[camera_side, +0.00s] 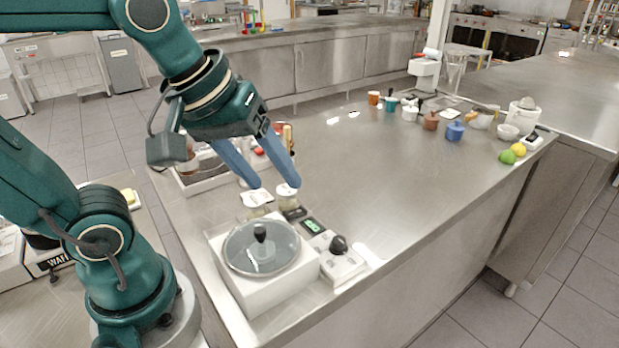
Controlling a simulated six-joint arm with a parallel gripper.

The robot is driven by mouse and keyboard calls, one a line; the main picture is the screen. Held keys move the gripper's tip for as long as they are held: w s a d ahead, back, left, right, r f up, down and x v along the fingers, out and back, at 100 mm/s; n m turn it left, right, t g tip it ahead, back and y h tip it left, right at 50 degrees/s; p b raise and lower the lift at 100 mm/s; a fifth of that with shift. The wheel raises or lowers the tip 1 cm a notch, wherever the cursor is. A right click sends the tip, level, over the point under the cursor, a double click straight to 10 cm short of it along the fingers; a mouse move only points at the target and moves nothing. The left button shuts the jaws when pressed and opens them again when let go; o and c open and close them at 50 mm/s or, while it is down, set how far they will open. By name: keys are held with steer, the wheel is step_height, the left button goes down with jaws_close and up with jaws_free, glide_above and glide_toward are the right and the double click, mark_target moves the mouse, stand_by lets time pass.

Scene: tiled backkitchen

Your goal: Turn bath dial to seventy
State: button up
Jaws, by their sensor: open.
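The bath (262,282) is a white box with a round glass lid (262,248) and a black knob on the lid, at the near end of the steel counter. Its control panel (343,266) sits on its right side and carries a black dial (338,245). A small green-lit display (312,226) is behind the dial; its digits are too small to read. My gripper (275,187) has two blue fingers, spread apart and empty. It hangs above and behind the bath, left of the dial and higher than it, apart from both.
Small white-lidded jars (287,195) stand behind the bath, close under my fingertips. A tray (205,177) with items lies to the left. Several cups, a lime (507,157) and a lemon (519,149) stand far right. The middle of the counter (390,180) is clear.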

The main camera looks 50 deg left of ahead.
steer(key=w+n+g, duration=0.2)
steer(key=w+n, duration=0.3)
steer(key=w, duration=0.1)
steer(key=n+g, duration=0.3)
glide_above(339, 239)
step_height(339, 239, down, 10)
steer(key=shift+w+f, duration=0.15)
steer(key=shift+f, duration=2.9)
jaws_close()
